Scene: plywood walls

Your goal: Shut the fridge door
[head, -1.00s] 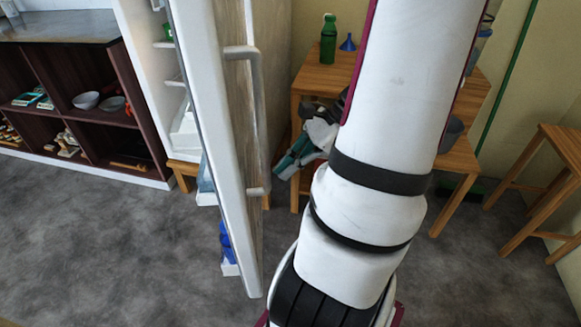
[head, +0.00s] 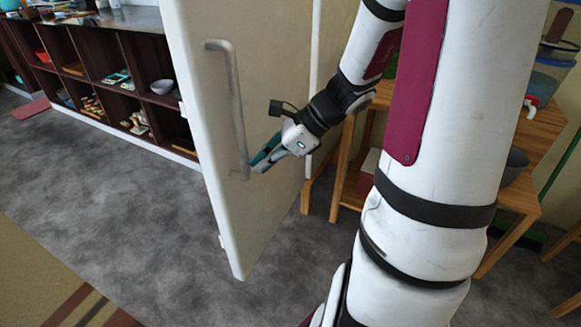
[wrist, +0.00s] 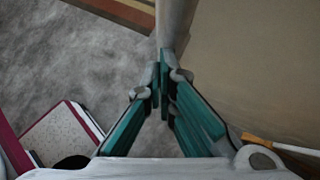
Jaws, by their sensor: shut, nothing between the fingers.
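The fridge door (head: 282,120) stands open in the head view, its broad outer face turned toward me. Its long grey bar handle (head: 233,105) runs upright along the left part of that face. My gripper (head: 254,168) is shut and empty, with its teal fingers pointing at the handle's lower end. In the wrist view the closed fingertips (wrist: 164,70) are right by the handle (wrist: 176,25); I cannot tell whether they touch it. The door face (wrist: 260,60) fills the right of that view. The fridge's inside is hidden behind the door.
A dark shelf unit (head: 120,75) with bowls and small items stands behind at left. A wooden table (head: 530,150) is on the right, partly behind my arm. A striped rug (head: 50,280) lies at lower left. Grey floor (head: 150,200) in front is clear.

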